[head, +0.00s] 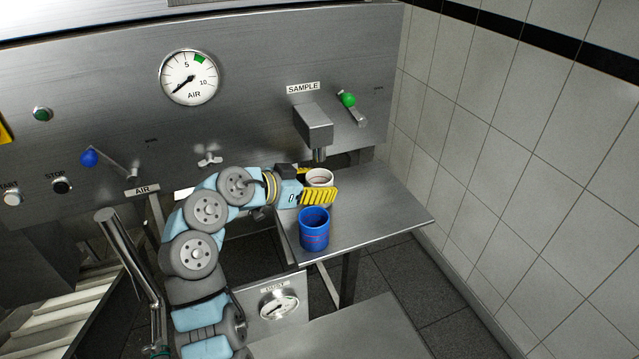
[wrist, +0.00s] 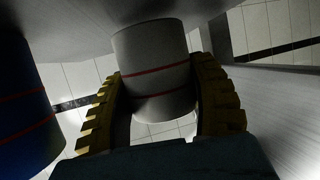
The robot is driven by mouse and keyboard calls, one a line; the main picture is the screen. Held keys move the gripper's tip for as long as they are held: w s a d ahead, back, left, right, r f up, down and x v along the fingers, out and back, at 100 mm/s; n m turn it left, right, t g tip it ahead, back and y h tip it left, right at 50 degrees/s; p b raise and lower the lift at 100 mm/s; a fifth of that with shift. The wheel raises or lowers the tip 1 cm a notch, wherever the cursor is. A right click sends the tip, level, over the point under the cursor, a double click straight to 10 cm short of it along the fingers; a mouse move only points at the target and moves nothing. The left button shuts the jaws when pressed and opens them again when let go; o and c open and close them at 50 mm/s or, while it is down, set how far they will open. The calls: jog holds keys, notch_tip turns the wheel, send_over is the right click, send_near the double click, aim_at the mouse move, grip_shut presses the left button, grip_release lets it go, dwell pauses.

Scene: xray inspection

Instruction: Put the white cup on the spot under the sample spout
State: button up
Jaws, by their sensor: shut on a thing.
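The white cup (head: 320,178) is between the yellow fingers of my gripper (head: 318,187), which are shut on it. In the wrist view the cup (wrist: 155,62) shows pale with red bands, held between the two ridged fingers (wrist: 160,105). In the head view the cup is over the steel shelf (head: 375,200), close to the sample spout (head: 319,154) and a little below and beside it in the picture. The near finger hides the cup's lower part, so I cannot tell whether it touches the shelf. The spot under the spout is not clearly visible.
A blue cup (head: 314,230) stands on the shelf just in front of my gripper; it also shows at the left in the wrist view (wrist: 22,105). A green-knobbed lever (head: 349,100) is right of the spout housing (head: 314,124). The shelf's right side is clear.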

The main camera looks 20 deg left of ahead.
jog(key=shift+f, duration=0.25)
jog(key=shift+f, duration=0.15)
jog(key=o, duration=1)
jog(key=shift+r, duration=0.25)
jog(key=b+v, duration=0.1)
jog(key=v, duration=0.1)
jog(key=shift+s+a, duration=0.3)
jog(key=shift+s+a+r, duration=0.25)
jog(key=shift+s+a, duration=0.05)
jog(key=shift+s, duration=0.15)
